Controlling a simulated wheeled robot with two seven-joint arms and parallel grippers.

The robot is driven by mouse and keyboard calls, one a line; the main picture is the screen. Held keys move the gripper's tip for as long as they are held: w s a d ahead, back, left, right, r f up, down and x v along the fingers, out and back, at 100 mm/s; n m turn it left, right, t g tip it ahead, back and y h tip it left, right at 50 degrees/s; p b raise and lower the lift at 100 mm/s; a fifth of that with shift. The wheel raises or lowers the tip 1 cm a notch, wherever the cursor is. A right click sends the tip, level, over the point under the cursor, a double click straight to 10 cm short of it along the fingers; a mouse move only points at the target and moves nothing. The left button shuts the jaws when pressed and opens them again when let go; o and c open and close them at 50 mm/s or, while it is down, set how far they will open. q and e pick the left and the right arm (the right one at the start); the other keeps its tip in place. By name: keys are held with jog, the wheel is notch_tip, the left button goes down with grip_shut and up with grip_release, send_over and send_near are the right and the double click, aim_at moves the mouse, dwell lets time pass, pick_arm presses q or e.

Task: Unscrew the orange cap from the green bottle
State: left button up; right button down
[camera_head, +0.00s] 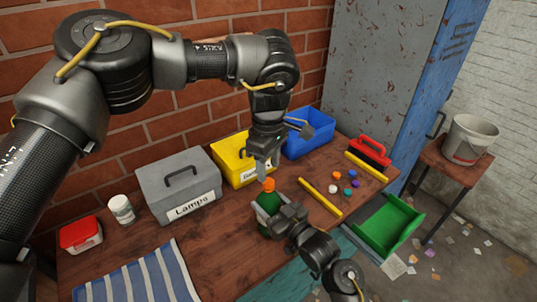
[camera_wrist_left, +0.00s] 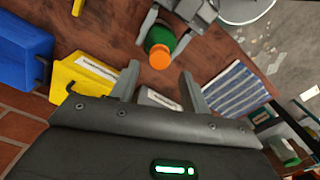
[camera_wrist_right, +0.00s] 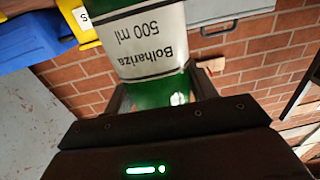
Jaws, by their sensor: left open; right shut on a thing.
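The green bottle (camera_head: 268,203) stands about upright over the front of the table, with its orange cap (camera_head: 268,185) on top. Whether its base touches the table is hidden. My right gripper (camera_wrist_right: 160,92) is shut on the bottle's body, just by its white label (camera_wrist_right: 148,40). My left gripper (camera_head: 264,172) is open and points down just above the cap. In the left wrist view the cap (camera_wrist_left: 159,57) shows beyond the open fingers (camera_wrist_left: 159,84), not between them, and the bottle's green shoulder (camera_wrist_left: 160,37) is behind it.
A grey lamps box (camera_head: 180,186), a yellow bin (camera_head: 232,160) and a blue bin (camera_head: 308,135) line the back. A yellow bar (camera_head: 320,198) and several small caps lie to the right, near a green tray (camera_head: 388,226). A white jar (camera_head: 121,209) and striped cloth (camera_head: 140,278) are left.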

aim_at(268, 181)
pick_arm(q)
jog(key=shift+f, duration=2.2)
grip_shut()
